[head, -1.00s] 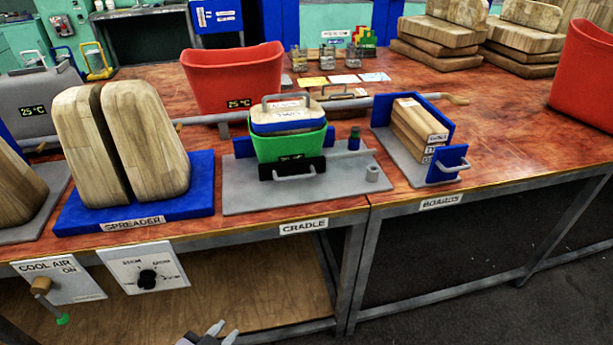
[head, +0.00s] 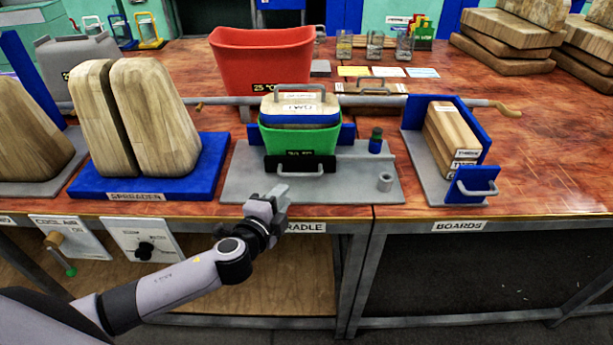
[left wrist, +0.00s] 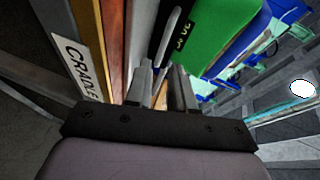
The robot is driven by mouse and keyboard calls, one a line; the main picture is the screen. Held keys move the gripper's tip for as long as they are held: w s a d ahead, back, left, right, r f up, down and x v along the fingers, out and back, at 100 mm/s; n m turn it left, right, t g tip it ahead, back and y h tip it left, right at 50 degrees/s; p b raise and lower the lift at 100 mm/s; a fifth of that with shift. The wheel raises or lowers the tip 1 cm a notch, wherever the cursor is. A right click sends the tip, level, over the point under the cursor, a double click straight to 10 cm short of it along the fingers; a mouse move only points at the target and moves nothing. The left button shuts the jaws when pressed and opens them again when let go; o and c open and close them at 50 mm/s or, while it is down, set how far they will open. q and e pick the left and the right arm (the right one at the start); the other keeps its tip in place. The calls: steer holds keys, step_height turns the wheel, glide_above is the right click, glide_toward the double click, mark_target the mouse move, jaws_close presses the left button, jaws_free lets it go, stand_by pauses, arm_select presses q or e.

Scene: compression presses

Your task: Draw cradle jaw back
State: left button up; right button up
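The cradle (head: 235,185) is a grey base plate at the table's front edge. It bears a green tub (head: 300,139) with a wood-topped, blue-edged lid in it. The cradle jaw (head: 272,163) is a black plate against the tub's front, with a grey bar handle (head: 300,174). In the left wrist view the handle (left wrist: 171,35) lies ahead of the fingers, beside the green tub (left wrist: 213,35). My left gripper (head: 272,199) is in front of the cradle, near and apart from the handle. Its fingers (left wrist: 162,78) are parted with nothing between them. My right gripper is not in view.
The spreader (head: 150,180) is left, the boards holder (head: 478,188) right. A red bin (head: 262,60) and a long grey bar (head: 225,100) lie behind.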

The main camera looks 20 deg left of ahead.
mark_target(296, 176)
arm_select(q)
steer(key=shift+w+a+r+m+h, duration=0.1)
steer(key=shift+w+a+m+h, duration=0.2)
steer(key=shift+w+m, duration=0.25)
steer(key=shift+b+x, duration=0.3)
steer(key=shift+x, duration=3.1)
jaws_close()
